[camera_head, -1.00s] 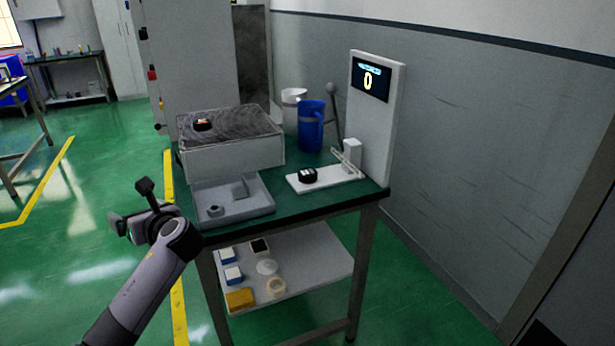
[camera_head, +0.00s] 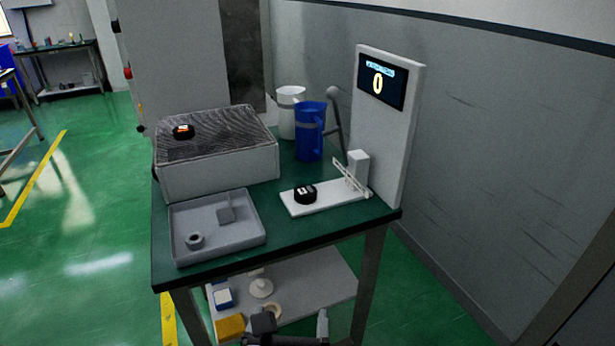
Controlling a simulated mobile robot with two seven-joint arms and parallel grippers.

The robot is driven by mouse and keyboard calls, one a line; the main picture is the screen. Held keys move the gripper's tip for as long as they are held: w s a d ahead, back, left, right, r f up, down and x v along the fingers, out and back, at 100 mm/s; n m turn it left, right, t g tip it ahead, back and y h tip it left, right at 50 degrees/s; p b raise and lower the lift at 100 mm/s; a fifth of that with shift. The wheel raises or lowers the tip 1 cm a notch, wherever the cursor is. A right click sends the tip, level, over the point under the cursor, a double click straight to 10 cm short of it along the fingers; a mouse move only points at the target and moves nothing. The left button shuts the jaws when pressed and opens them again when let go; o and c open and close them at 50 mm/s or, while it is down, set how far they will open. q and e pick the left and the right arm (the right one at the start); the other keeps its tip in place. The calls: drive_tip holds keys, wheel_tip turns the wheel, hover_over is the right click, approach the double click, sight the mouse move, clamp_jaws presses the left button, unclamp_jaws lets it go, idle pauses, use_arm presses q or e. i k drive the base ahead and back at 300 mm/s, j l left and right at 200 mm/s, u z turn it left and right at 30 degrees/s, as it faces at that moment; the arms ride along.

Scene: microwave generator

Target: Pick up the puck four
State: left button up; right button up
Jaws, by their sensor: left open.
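Two black pucks show. One, with an orange mark (camera_head: 183,131), lies on the dark mesh top of the white box at the back left of the table. The other, with a white mark (camera_head: 305,194), sits on the white plate in front of the display post. The marks are too small to tell which is puck four. My left gripper (camera_head: 292,324) is only partly in view at the bottom edge, below the tabletop and in front of the lower shelf. It is open, well apart from both pucks. My right gripper is not in view.
A grey tray (camera_head: 254,239) with a small ring and block stands at the table's front left. A blue jug (camera_head: 310,130), a white jug (camera_head: 290,112) and a display post (camera_head: 388,130) reading 0 stand behind. Green tabletop (camera_head: 300,229) is bare along the front edge.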

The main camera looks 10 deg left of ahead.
sight(305, 194)
drive_tip(key=i+j, duration=0.1)
drive_tip(key=i, duration=0.35)
drive_tip(key=i+j, duration=0.1)
drive_tip(key=i, duration=0.4)
